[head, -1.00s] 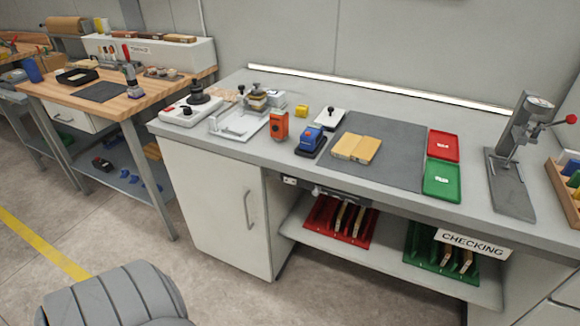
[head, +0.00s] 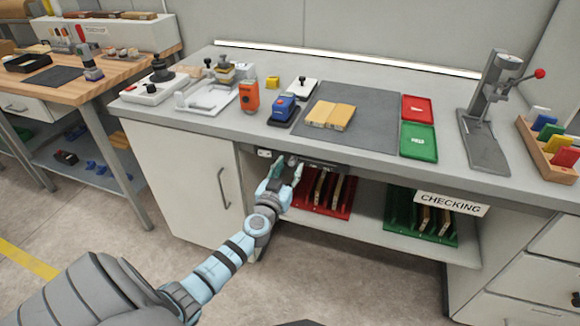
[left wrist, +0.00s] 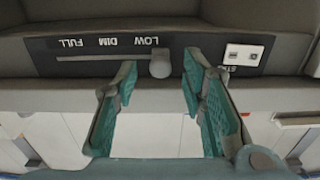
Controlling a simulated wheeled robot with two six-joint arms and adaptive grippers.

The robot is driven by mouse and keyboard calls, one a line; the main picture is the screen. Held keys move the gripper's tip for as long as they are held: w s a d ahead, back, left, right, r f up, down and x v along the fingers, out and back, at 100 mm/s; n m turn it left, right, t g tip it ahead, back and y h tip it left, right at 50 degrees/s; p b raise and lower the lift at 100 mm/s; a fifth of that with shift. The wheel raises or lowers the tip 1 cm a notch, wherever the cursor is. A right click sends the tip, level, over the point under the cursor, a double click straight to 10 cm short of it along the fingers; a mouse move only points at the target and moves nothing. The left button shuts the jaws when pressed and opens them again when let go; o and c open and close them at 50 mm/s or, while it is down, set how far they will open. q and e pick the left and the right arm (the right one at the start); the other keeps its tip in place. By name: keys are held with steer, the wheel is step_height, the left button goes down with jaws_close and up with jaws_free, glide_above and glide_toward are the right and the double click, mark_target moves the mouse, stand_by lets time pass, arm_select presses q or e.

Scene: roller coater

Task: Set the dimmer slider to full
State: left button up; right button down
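The dimmer panel (left wrist: 80,44) is a dark strip under the front edge of the bench, seen upside down in the left wrist view with FULL, DIM and LOW marks. Its slot runs left from the grey slider knob (left wrist: 160,65), which sits at the LOW end. My left gripper (left wrist: 159,62) is open, with one teal finger on each side of the knob; contact cannot be told. In the head view my left gripper (head: 284,171) reaches up to the panel under the bench edge (head: 330,163). My right gripper is not in view.
A white socket or switch plate (left wrist: 243,55) is right of the knob in the wrist view. Below the panel, a shelf holds a red rack (head: 322,193) and a green rack (head: 421,217). A white cabinet (head: 180,178) stands left of the opening.

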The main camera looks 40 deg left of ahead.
arm_select(q)
steer(key=shift+w+a, duration=0.25)
steer(key=shift+w, duration=0.45)
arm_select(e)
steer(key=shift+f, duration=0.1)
arm_select(q)
steer(key=shift+c, duration=0.4)
jaws_close()
